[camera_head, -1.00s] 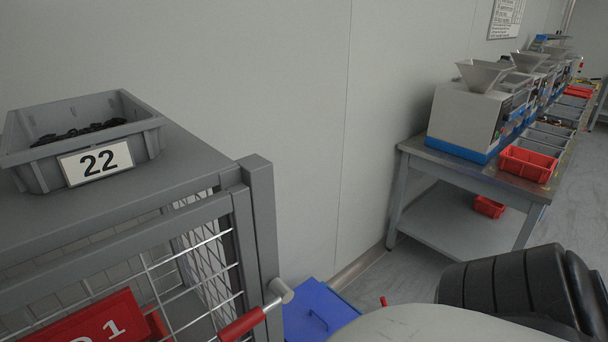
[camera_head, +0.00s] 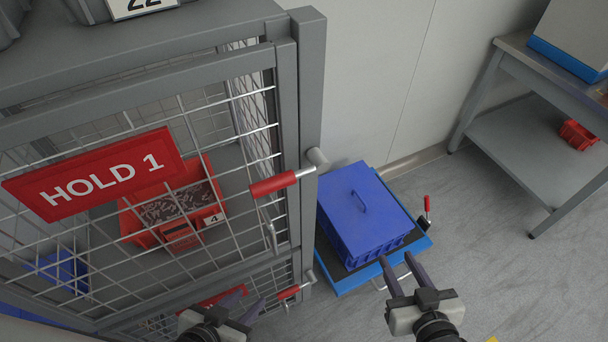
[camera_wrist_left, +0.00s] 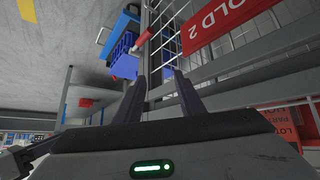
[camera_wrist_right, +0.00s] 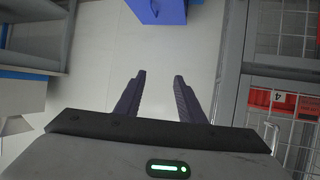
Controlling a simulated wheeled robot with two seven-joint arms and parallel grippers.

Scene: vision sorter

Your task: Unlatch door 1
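Door 1 is a wire-mesh cage door with a red HOLD 1 sign (camera_head: 92,175) in the head view. Its latch lever has a red grip (camera_head: 273,184) and a metal rod running right to a round pivot on the grey post (camera_head: 310,110); the lever lies across the door's edge. A bent metal pull (camera_head: 269,228) hangs below the grip. My left gripper (camera_head: 250,299) is open and empty in front of the lower door, well below that lever. My right gripper (camera_head: 396,257) is open and empty, right of the post and lower than the lever. Both wrist views show spread fingers.
A second red-gripped latch (camera_head: 290,292) sits on the lower door, whose HOLD 2 sign shows in the left wrist view (camera_wrist_left: 215,22). A blue lidded crate (camera_head: 362,215) on a blue cart stands right of the cage. A red bin (camera_head: 165,215) sits behind door 1. Floor at right is clear.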

